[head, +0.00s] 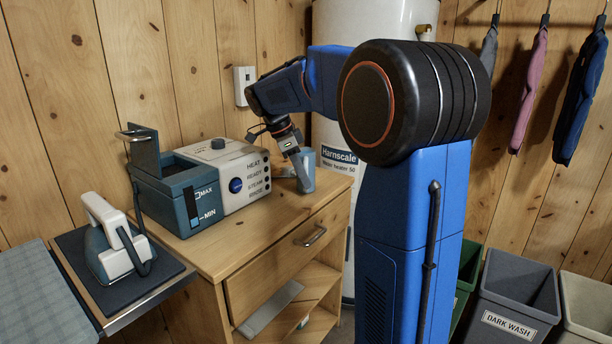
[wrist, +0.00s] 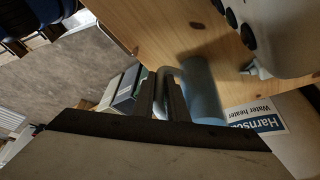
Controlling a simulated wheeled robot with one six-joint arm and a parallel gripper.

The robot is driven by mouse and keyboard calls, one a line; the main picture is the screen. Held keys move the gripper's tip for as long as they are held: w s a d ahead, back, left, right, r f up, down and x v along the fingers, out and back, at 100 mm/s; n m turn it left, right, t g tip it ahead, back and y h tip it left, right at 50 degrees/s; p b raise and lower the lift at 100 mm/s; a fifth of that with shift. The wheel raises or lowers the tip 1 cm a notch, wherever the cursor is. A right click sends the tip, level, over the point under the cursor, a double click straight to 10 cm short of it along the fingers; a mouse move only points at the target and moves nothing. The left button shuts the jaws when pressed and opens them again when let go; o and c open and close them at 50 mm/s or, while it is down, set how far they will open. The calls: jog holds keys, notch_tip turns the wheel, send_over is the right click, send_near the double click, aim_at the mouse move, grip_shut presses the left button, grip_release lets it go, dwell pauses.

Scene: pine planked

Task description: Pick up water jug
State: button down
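The water jug (head: 304,176) is a small grey-blue cylinder standing upright on the wooden cabinet top, to the right of the steam unit. In the wrist view the jug (wrist: 204,92) shows its body with a looped handle on the left side. My gripper (head: 299,160) reaches down to the jug and hides part of it in the head view. In the wrist view my gripper's dark fingers (wrist: 163,92) lie on either side of the handle, with a small gap seeming to remain.
The steam unit (head: 246,172), with its open-lidded tank, stands left of the jug. An iron (head: 112,245) rests on a dark pad at far left. The water heater (head: 330,130) rises close behind the jug. The cabinet's front top is clear; bins (head: 513,300) stand at right.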

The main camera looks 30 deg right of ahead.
dwell(0.3)
notch_tip(320, 180, up, 10)
jog(key=shift+f, duration=0.1)
dwell(0.4)
